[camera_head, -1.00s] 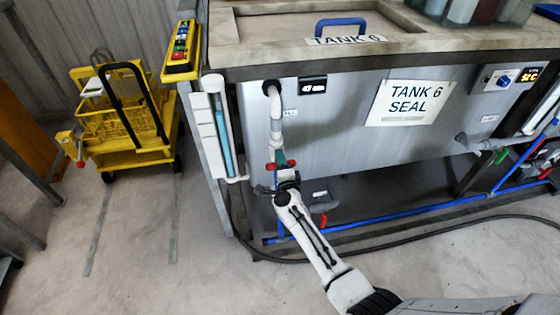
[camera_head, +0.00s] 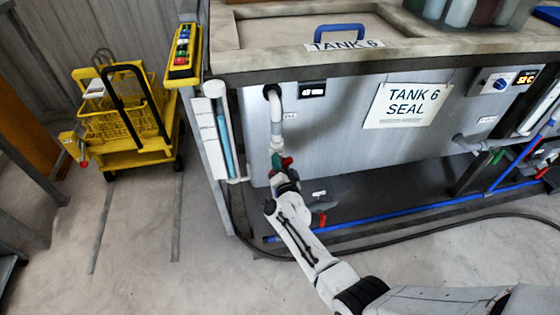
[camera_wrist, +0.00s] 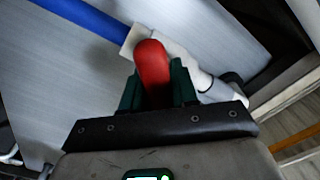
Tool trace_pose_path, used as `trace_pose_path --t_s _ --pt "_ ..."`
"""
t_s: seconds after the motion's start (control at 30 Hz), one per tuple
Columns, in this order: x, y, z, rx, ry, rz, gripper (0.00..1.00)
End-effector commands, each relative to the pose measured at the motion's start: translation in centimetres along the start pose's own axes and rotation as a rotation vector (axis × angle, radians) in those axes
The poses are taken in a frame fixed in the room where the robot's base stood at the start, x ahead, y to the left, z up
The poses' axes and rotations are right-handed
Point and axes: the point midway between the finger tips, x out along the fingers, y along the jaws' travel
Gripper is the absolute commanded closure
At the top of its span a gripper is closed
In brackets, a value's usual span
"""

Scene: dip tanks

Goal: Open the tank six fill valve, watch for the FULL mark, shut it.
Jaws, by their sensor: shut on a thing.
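The tank six fill valve has a red lever handle (camera_head: 287,161) on the white fill pipe (camera_head: 276,108) at the tank's front left. In the wrist view the red handle (camera_wrist: 153,66) stands between my green fingers, with the blue and white pipe behind it. My gripper (camera_wrist: 155,82) is shut on this handle; in the head view my gripper (camera_head: 279,166) is small and partly hidden by my wrist. A level tube (camera_head: 226,130) with blue liquid stands left of the pipe, beside a white scale card (camera_head: 207,138). Its marks are too small to read.
The tank (camera_head: 345,135) carries a "TANK 6 SEAL" sign (camera_head: 406,105) and a small display (camera_head: 312,88) whose reading is blurred. Another red-handled valve (camera_head: 322,218) sits low by the blue pipe. A yellow cart (camera_head: 125,125) stands left; the floor between is clear.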

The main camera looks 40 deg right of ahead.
Motion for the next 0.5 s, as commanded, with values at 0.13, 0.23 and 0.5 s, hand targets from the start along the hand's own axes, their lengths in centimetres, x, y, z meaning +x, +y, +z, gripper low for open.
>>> trace_pose_path --t_s 0.13,0.23,0.5 --pt "-0.07 -0.05 0.1 -0.141 -0.004 0.001 1.0" --pt "-0.09 -0.03 0.13 -0.237 -0.005 0.001 1.0" --pt "-0.09 0.0 0.15 -0.486 -0.005 0.0 1.0"
